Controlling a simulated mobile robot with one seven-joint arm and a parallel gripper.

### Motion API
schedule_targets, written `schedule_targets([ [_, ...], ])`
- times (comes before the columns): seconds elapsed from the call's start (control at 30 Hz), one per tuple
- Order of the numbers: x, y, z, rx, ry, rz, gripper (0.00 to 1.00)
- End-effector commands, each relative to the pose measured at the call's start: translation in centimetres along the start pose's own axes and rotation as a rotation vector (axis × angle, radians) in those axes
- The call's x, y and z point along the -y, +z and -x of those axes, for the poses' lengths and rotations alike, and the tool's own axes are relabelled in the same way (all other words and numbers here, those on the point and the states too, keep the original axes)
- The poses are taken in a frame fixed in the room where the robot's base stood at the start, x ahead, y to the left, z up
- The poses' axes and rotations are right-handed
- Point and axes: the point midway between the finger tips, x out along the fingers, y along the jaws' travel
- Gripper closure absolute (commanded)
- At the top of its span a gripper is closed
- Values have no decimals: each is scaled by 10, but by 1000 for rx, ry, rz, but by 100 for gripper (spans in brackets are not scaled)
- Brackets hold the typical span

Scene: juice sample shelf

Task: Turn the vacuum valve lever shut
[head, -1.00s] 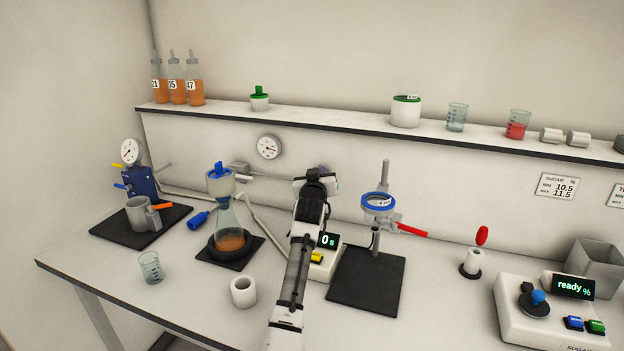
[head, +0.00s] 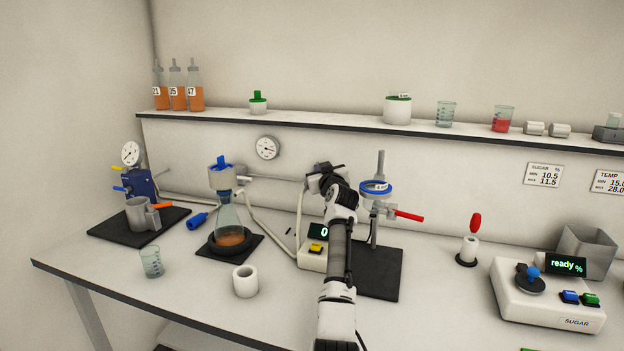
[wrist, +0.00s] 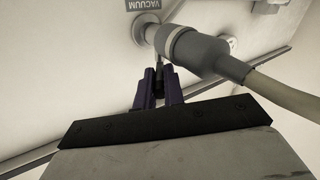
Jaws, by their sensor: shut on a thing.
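In the wrist view the grey vacuum valve (wrist: 195,52) sits on the wall below the upside-down VACUUM label (wrist: 143,4). A pale hose (wrist: 275,92) leaves its right end. The dark valve lever (wrist: 158,84) points down from the valve body, between the purple fingers of my gripper (wrist: 159,76). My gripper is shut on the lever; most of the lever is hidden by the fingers. In the head view my arm reaches to the wall below the shelf and covers the valve and the fingertips.
A flask (head: 230,226) with a funnel stands left of my arm. A timer box (head: 312,257) and a ring stand (head: 377,225) are close beside the arm. A round gauge (head: 268,147) is on the wall. The shelf edge (head: 330,126) runs above.

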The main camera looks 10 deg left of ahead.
Motion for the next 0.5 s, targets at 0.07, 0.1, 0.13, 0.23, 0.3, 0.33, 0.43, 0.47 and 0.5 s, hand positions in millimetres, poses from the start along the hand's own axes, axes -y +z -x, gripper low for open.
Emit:
schedule_targets([
  [0.07,-5,-1,-1,-4,0,0,100],
  [0.1,-6,-1,-1,-5,-1,0,100],
  [0.13,-7,-1,-1,-5,-2,0,100],
  [0.23,-8,-1,-2,-5,-3,0,100],
  [0.3,-8,-1,-2,-5,-3,0,100],
  [0.33,-7,-1,-2,-5,-3,0,100],
  [0.43,-7,-2,-2,-5,-3,1,100],
  [0.47,-7,-2,-2,-5,-3,1,100],
  [0.5,-7,-2,-2,-6,-3,1,100],
])
